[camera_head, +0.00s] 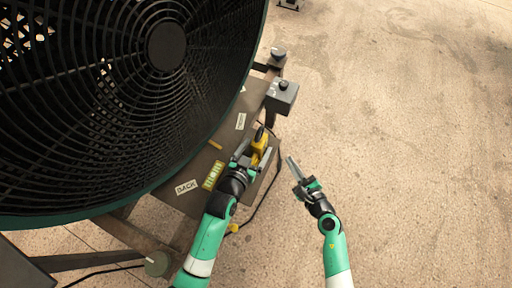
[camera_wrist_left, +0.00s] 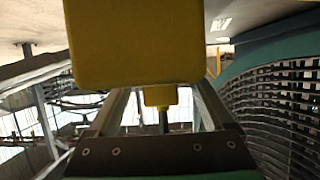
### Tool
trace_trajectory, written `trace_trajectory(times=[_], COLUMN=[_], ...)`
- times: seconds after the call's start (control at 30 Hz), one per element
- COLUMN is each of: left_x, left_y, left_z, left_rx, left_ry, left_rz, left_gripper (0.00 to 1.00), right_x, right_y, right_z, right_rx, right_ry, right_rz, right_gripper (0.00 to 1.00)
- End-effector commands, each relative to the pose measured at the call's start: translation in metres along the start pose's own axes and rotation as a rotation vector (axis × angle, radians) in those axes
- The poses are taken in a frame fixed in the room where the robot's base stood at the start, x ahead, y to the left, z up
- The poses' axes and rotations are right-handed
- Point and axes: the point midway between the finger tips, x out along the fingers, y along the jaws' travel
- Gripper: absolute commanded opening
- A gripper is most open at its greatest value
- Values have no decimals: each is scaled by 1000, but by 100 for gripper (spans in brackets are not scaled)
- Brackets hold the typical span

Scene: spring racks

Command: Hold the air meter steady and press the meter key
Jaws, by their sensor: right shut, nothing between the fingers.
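The yellow air meter (camera_head: 260,141) stands at the right edge of the dark shelf beside the big fan, with a dark top end. My left gripper (camera_head: 246,156) is at its near side with its fingers about the meter, and seems shut on it. In the left wrist view the yellow meter (camera_wrist_left: 135,45) fills the upper middle, at the ends of the fingers. I cannot make out the meter key. My right gripper (camera_head: 292,164) is shut and empty, to the right of the meter and apart from it, over the floor.
A large black fan (camera_head: 110,90) fills the upper left. On the shelf lie a BACK label (camera_head: 187,187), another label (camera_head: 241,121) and a yellow-green strip (camera_head: 213,175). A grey box with a knob (camera_head: 281,97) stands behind the meter. Open floor (camera_head: 420,130) lies right.

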Motion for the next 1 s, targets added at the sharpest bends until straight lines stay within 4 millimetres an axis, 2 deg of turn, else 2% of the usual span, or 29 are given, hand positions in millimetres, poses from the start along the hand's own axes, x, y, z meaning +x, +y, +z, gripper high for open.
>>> trace_trajectory(times=[0.23,0.37,0.47,0.8,1.0], left_x=[-1,-10,-24,-97,-118], left_y=[0,0,0,0,0], left_z=[0,0,1,1,0], left_rx=[0,0,0,0,0], left_ry=[0,1,1,0,-1], left_rz=[0,0,-1,-1,-1], left_gripper=[85,85,85,85,85], right_x=[0,0,0,0,0], right_y=[0,0,0,0,0], right_z=[0,0,0,0,0], right_rx=[0,0,0,0,0], right_ry=[0,0,0,0,0], right_rz=[0,0,0,0,0], right_gripper=[0,0,0,0,0])
